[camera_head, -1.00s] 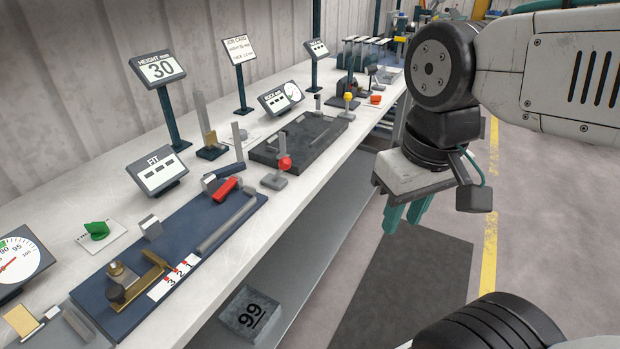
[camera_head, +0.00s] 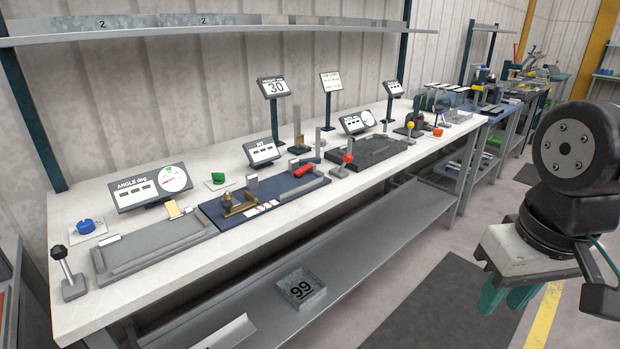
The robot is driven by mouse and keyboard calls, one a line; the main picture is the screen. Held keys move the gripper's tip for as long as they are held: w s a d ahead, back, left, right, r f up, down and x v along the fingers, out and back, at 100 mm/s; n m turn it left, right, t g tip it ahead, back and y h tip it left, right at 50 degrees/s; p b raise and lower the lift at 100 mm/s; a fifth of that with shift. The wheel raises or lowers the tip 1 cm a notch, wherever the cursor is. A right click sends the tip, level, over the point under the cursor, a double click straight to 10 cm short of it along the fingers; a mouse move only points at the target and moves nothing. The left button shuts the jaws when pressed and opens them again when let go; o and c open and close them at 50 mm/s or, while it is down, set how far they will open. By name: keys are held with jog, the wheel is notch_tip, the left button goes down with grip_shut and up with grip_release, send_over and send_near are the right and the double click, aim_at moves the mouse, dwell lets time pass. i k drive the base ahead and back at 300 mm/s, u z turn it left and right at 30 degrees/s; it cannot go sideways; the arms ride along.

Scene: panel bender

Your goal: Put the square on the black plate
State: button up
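The black plate (camera_head: 378,148) lies on the bench top right of the middle, with a long bar and small fittings on it. I cannot pick out the square for certain. A thin grey upright piece (camera_head: 318,142) stands left of the black plate, apart from it, and may be the square. A taller steel upright (camera_head: 297,122) with a brass-coloured part stands behind it. My gripper (camera_head: 507,298) is at the right, in front of the bench and far from these things. Its teal fingers point down, apart and with nothing between them.
A blue plate (camera_head: 215,208) with a brass fitting and a red handle lies mid-bench. A grey plate (camera_head: 150,250) and a black-knobbed lever (camera_head: 68,275) are at the left end. Floor before the bench is clear.

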aim_at(368, 146)
jog(key=z, duration=0.7)
jog(key=i, duration=1.45)
jog(key=u, duration=1.25)
jog(key=i, duration=0.8)
jog(key=u, duration=0.1)
